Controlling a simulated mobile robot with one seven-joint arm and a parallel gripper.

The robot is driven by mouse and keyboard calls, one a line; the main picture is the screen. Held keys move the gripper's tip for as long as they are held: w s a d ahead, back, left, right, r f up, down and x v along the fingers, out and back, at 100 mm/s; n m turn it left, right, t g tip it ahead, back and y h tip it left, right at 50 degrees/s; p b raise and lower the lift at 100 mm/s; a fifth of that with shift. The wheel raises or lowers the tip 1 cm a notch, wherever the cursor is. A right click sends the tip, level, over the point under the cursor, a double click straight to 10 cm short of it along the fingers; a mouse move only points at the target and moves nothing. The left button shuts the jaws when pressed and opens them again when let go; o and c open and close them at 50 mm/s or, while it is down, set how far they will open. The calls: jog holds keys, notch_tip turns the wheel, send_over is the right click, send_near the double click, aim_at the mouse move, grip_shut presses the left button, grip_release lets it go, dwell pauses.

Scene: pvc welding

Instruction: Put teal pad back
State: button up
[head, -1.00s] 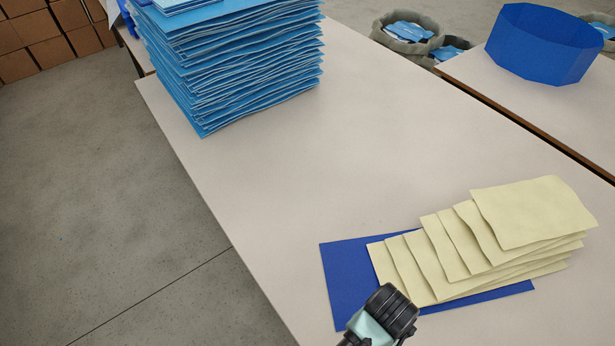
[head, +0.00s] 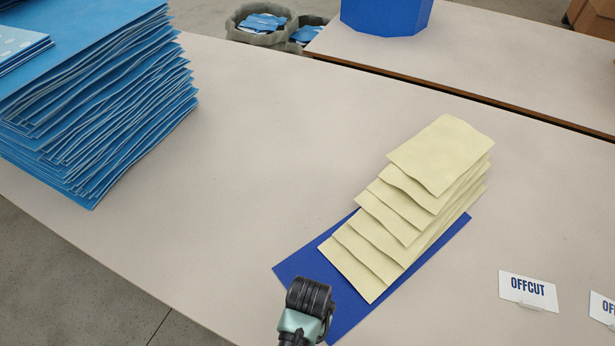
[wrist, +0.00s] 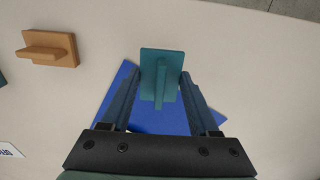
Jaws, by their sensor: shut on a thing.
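The teal pad (wrist: 150,62), a flat plate with an upright grip, shows in the wrist view between the fingers of my gripper (wrist: 160,82). My gripper is shut on it. Below the pad in the wrist view lies a blue sheet (wrist: 150,122) on the pale table. In the head view only a part of my arm shows at the bottom; the teal pad does not show there. How far the pad is above the table is hard to tell.
An orange-brown pad (wrist: 62,50) with a grip lies left in the wrist view. In the head view, fanned cream sheets (head: 440,155) lie on the blue sheet (head: 300,262). A tall blue stack (head: 110,110) stands left, and an OFFCUT card (head: 528,290) right. The table's middle is clear.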

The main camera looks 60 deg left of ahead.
jog(key=shift+f, duration=1.7)
jog(key=shift+f, duration=0.1)
jog(key=o, duration=1.2)
notch_tip(320, 180, up, 12)
jog(key=shift+r+p, duration=0.15)
jog(key=shift+p, duration=0.3)
